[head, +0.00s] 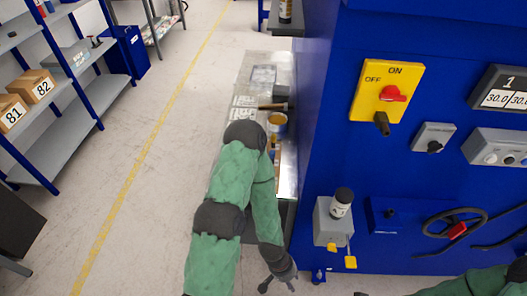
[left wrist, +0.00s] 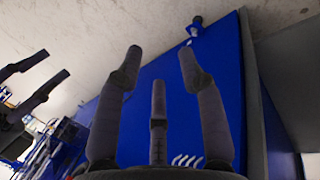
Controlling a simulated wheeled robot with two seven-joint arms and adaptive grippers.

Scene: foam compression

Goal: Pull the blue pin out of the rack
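A small blue piece (head: 318,274) stands at the lower left edge of the blue machine front; it may be the blue pin, but it is too small to be sure. A blue and dark piece at the panel's edge in the left wrist view (left wrist: 195,27) may be the same thing. I cannot make out a rack. My left gripper (head: 278,284) is left of and slightly below the blue piece, apart from it, fingers spread and empty. Its three fingers also show spread in the left wrist view (left wrist: 160,72). My right gripper's fingers (left wrist: 50,82) appear apart at that view's left; the head view mostly cuts it off.
The blue machine (head: 400,185) fills the right, with a yellow switch plate (head: 364,97), a grey box (head: 325,233) and a handwheel (head: 454,212) protruding. A metal bench (head: 236,96) stands beside it. Floor (head: 150,190) is clear towards the left shelves (head: 55,150).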

